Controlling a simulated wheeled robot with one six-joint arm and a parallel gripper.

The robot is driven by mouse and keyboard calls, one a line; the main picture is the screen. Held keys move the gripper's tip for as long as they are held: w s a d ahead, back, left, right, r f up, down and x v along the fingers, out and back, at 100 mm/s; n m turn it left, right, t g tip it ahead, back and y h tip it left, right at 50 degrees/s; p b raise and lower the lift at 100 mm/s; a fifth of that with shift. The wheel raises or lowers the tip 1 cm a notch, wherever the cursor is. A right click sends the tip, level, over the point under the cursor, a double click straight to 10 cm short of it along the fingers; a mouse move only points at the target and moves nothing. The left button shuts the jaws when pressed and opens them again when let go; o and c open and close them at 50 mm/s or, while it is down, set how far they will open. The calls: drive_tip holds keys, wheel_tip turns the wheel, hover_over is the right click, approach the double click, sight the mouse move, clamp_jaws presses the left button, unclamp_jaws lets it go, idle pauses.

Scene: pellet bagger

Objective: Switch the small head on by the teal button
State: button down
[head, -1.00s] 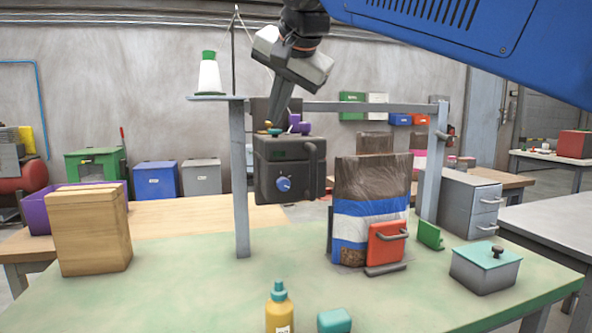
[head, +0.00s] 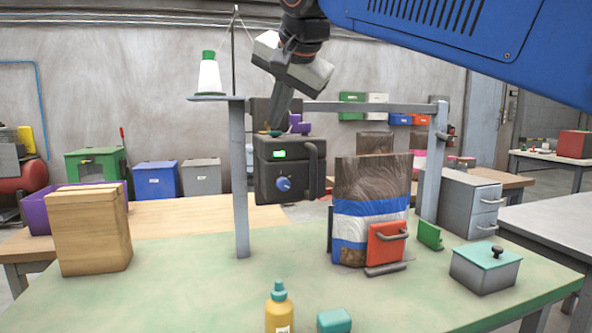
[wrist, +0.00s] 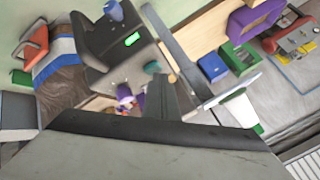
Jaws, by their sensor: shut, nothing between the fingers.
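The small head (head: 275,180) is a dark box on the grey frame, with a blue knob (head: 283,184) on its front. Its little display (head: 279,154) is lit green, and it also glows in the wrist view (wrist: 132,39). The teal button (head: 275,133) is on top of the head; the wrist view shows it (wrist: 152,67) beside my fingertips. My gripper (head: 277,123) is shut and empty, pointing down at the button. I cannot tell if the tips touch it. A purple part (head: 300,125) and a yellow part (head: 264,132) sit beside the button.
A bag with blue and white bands (head: 370,208) stands right of the head, behind a red handled clamp (head: 388,243). A grey post (head: 240,185) and white thread cone (head: 209,75) are at left. A yellow bottle (head: 279,308) stands at the front.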

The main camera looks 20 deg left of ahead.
sight(277, 138)
drive_tip(key=shift+r, duration=0.95)
drive_tip(key=shift+r, duration=0.15)
drive_tip(key=shift+r, duration=2.85)
